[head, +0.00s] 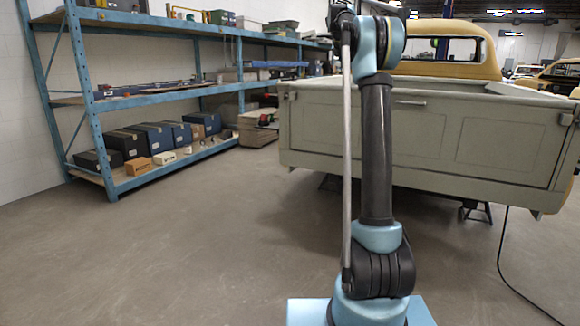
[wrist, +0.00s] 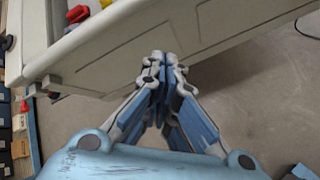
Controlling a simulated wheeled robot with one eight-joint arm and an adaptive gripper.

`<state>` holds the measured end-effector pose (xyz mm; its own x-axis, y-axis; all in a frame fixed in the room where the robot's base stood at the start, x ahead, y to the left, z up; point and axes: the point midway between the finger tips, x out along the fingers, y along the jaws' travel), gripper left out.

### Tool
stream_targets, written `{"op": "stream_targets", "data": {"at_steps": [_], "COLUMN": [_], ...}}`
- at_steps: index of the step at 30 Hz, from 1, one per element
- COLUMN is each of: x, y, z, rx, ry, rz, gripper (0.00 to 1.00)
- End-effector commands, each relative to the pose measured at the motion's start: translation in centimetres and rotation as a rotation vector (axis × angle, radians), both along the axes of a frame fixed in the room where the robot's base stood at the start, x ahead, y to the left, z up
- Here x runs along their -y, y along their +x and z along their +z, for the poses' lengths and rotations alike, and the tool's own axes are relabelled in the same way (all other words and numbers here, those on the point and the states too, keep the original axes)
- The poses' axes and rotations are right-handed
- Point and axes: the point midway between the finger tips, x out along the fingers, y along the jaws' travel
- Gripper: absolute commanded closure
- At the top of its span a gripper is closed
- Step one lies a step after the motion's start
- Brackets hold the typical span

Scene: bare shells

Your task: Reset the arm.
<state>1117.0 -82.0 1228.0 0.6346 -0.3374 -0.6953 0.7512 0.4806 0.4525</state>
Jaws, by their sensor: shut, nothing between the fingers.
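My gripper (wrist: 165,85) shows in the wrist view with its blue-grey fingers together and nothing between them. It points toward the pale truck bed's panel (wrist: 110,65); I cannot tell how far apart they are. In the head view my arm stands nearly upright in front of the truck (head: 470,135), and its upper end runs out at the top of the picture. The gripper itself does not show in the head view.
A blue shelf rack (head: 180,95) with several boxes stands along the left wall. The truck's tailgate is close behind my arm, raised on stands (head: 478,210). A black cable (head: 503,262) lies at the right. The floor (head: 170,250) at the left is clear.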

Motion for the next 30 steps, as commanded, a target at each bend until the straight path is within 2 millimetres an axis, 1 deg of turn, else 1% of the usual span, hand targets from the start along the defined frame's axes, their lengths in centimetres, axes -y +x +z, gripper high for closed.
{"op": "stream_targets", "data": {"at_steps": [1, 8, 9, 14, 15, 17, 18, 20, 21, 23, 27, 29, 30], "x": [-0.1, -0.7, -0.9, -1.3, -1.5, -1.7, -1.8, -2.0, -2.2, -2.4, -2.9, -3.2, -3.4], "y": [-1.7, -9.0, -10.4, -15.8, -17.2, -19.3, -20.7, -22.8, -24.2, -26.3, -31.4, -33.5, -35.0], "z": [-0.2, -2.2, -2.7, -4.8, -5.3, -6.3, -7.0, -8.0, -8.8, -9.9, -12.9, -14.3, -15.2], "rx": [0.003, 0.017, 0.02, 0.026, 0.027, 0.03, 0.031, 0.033, 0.032, 0.034, 0.035, 0.035, 0.035], "ry": [0.034, 0.209, 0.238, 0.351, 0.379, 0.422, 0.447, 0.487, 0.513, 0.55, 0.636, 0.672, 0.695], "rz": [-0.032, -0.202, -0.233, -0.357, -0.388, -0.436, -0.469, -0.517, -0.55, -0.599, -0.716, -0.767, -0.8], "gripper": [1.0, 1.0, 1.0, 1.0, 1.0, 1.0, 1.0, 1.0, 1.0, 1.0, 1.0, 1.0, 1.0]}}
